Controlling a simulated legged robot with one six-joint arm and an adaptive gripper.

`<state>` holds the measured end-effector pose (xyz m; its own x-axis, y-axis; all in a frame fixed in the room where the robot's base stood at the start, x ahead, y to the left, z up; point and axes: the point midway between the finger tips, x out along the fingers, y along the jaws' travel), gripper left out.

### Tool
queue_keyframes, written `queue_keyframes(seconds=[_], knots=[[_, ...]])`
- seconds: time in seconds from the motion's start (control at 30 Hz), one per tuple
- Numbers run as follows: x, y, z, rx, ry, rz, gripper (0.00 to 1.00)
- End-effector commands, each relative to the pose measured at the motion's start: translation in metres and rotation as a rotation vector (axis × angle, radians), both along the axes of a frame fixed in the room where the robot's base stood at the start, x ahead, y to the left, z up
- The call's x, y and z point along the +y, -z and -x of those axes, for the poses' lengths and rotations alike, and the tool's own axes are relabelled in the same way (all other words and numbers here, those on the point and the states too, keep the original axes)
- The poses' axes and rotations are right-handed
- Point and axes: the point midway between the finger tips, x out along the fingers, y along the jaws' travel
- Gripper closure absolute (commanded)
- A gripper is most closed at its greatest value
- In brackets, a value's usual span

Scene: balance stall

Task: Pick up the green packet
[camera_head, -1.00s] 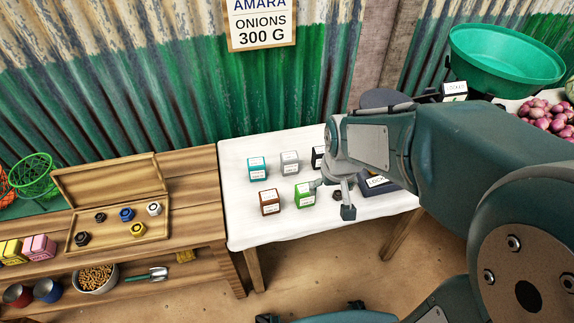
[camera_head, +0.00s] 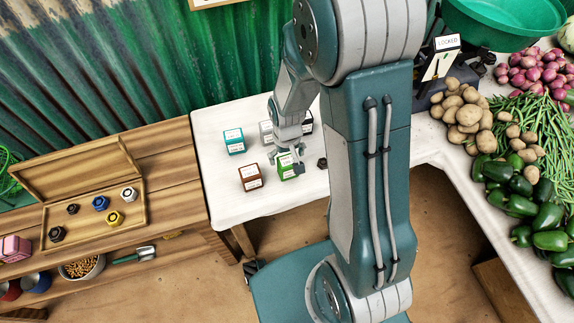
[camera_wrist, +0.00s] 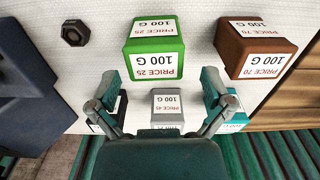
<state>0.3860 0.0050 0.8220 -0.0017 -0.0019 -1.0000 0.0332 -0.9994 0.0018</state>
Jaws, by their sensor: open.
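The green packet (camera_head: 286,172) stands on the white-covered table, partly hidden by my gripper in the head view. In the wrist view the green packet (camera_wrist: 153,54) shows its white label "PRICE 25, 100 G" and stands beyond my fingertips. My gripper (camera_head: 291,162) is above and close to the packet. In the wrist view my gripper (camera_wrist: 165,90) has its two fingers spread wide, with nothing between the tips that I can see held. Whether a fingertip touches the packet I cannot tell.
A brown packet (camera_head: 250,177) stands beside the green one. A teal packet (camera_head: 234,141) and a grey packet (camera_head: 266,132) stand behind. A dark hex nut-like weight (camera_wrist: 75,33) lies near the green packet. A wooden box (camera_head: 80,185) with several weights sits left.

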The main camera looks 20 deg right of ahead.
Motion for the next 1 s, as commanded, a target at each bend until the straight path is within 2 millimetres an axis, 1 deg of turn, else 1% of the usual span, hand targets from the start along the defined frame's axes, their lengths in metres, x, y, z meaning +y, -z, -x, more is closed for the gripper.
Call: queue_keyframes(seconds=[0.13,0.3,0.4,0.5,0.7,0.73,0.77,0.8,0.87,0.9,1.0], knots=[[-0.002,0.013,-0.001,0.003,0.001,0.000,0.00],[-0.004,0.038,-0.004,0.004,0.000,0.000,0.00],[-0.003,0.048,-0.004,0.002,0.000,0.000,0.00],[-0.003,0.053,-0.004,0.001,0.000,0.000,0.00],[-0.003,0.053,-0.004,-0.001,0.000,0.000,0.00],[-0.003,0.053,-0.004,-0.001,0.000,0.000,0.04],[-0.003,0.053,-0.004,-0.001,0.000,0.000,0.18],[-0.003,0.053,-0.004,-0.001,0.000,0.000,0.36],[-0.003,0.053,-0.004,-0.001,0.000,0.000,0.62],[-0.003,0.053,-0.004,0.000,0.000,0.000,0.69],[-0.003,0.053,-0.004,0.000,0.000,0.000,0.69]])
